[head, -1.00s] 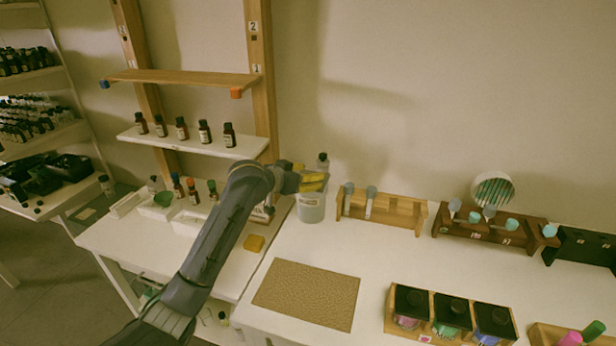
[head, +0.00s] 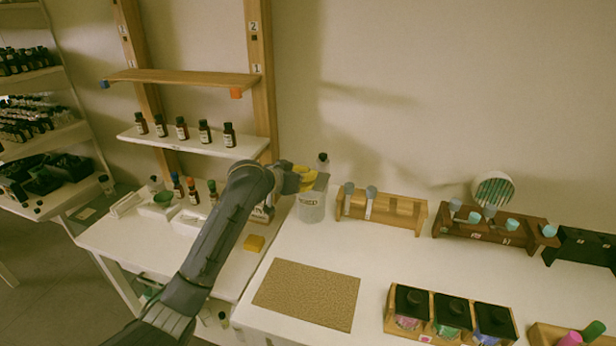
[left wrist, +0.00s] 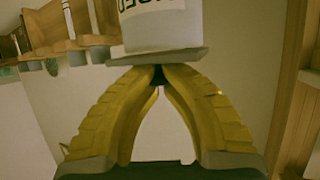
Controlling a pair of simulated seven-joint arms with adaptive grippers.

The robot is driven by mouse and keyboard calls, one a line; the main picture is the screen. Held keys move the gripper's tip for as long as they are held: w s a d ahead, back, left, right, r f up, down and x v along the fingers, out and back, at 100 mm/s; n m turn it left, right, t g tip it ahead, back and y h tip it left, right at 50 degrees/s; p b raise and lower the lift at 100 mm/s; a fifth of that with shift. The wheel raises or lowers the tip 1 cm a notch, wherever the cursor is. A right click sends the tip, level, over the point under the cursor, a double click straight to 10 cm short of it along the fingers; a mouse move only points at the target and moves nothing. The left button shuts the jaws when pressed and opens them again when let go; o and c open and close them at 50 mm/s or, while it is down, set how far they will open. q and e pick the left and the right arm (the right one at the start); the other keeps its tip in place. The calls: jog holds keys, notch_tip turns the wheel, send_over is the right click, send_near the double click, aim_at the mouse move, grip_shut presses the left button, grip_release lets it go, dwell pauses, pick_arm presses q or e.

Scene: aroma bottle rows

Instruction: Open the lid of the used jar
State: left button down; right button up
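The used jar (head: 311,208) is a pale grey, lettered container standing at the back left of the white table; it also shows in the left wrist view (left wrist: 160,25). Its flat grey lid (head: 322,182) shows tilted at the jar's mouth, and in the left wrist view the lid plate (left wrist: 155,57) lies between the jar and my fingertips. My left gripper (head: 306,178) has yellow fingers, also in the left wrist view (left wrist: 159,75), closed together on a small dark knob at the lid. I cannot tell how wide the gap between lid and jar is. My right gripper is not in view.
A brown mat (head: 307,294) lies in front. Black-lidded jars (head: 450,315) stand front right. The table's middle is clear.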

pick_arm(q)
jog(key=shift+w+r, duration=0.1)
jog(key=shift+r, duration=0.1)
jog(key=r+g, duration=0.1)
jog(key=w+r+g+y, duration=0.1)
jog(key=shift+w+d+n+g, duration=0.1)
jog(key=shift+n+g, duration=0.2)
jog(key=shift+g, duration=0.1)
jog(key=shift+w+d+r+n+g+y, duration=0.15)
jog(key=shift+w+r+n+g+y, duration=0.2)
jog(key=shift+g, duration=0.5)
jog(key=shift+w+d+r+n+g+y, duration=0.15)
jog(key=shift+w+r+g, duration=0.3)
jog(key=shift+g, duration=0.4)
jog(key=shift+w, duration=0.1)
jog(key=shift+f, duration=0.1)
